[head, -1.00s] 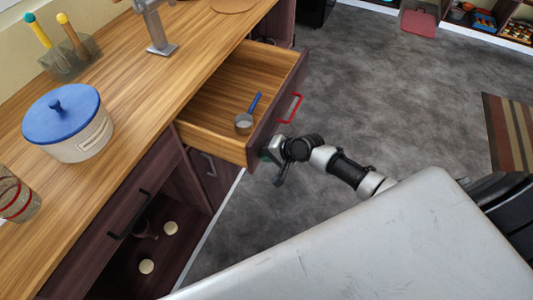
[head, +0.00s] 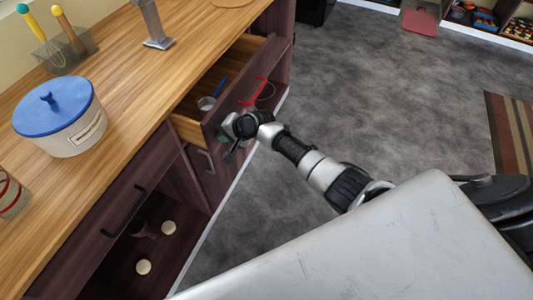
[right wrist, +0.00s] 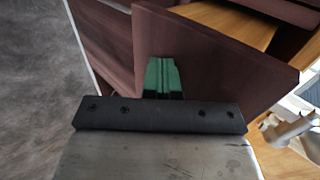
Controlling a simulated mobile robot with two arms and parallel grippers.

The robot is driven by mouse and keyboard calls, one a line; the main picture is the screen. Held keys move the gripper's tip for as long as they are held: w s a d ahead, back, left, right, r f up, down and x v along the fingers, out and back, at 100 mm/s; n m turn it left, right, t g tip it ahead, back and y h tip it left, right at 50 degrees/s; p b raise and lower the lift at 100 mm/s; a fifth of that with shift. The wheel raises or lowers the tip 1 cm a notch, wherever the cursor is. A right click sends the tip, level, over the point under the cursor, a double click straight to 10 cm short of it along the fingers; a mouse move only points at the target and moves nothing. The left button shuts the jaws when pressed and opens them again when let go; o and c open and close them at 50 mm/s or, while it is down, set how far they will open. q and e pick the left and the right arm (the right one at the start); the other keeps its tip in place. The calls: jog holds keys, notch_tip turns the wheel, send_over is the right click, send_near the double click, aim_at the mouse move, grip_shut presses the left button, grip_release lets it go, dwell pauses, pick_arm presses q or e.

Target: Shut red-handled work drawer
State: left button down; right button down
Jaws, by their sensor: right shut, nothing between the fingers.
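The work drawer with the red handle (head: 258,91) stands partly open under the wooden counter. Its dark front (head: 240,97) sticks out from the cabinet, and a strip of its pale wooden inside shows behind it. My right gripper (head: 225,136) is shut and empty, at the near end of the drawer front, to the near side of the red handle. In the right wrist view its green fingertips (right wrist: 163,77) are against or very close to the dark drawer panel (right wrist: 215,60); I cannot tell whether they touch. My left gripper is not in view.
A scoop with a blue handle (head: 207,102) lies in the drawer. A white pot with a blue lid (head: 60,120) and a utensil holder (head: 68,52) stand on the counter (head: 140,85). A lower compartment holds pale round items (head: 168,227). Grey floor (head: 390,100) is clear to the right.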

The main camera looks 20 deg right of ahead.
aim_at(193, 122)
jog(key=w+a+b, duration=0.4)
jog(key=w, duration=0.1)
jog(key=w+a+b, duration=0.2)
jog(key=w, duration=0.1)
jog(key=shift+a+f+b, duration=0.25)
jog(key=shift+a+b, duration=0.05)
jog(key=shift+a, duration=0.1)
jog(key=shift+w+a+r+b, duration=0.15)
jog(key=shift+w+a+b, duration=0.15)
jog(key=shift+w+b, duration=0.05)
jog(key=shift+r, duration=0.3)
jog(key=shift+w+r, duration=0.1)
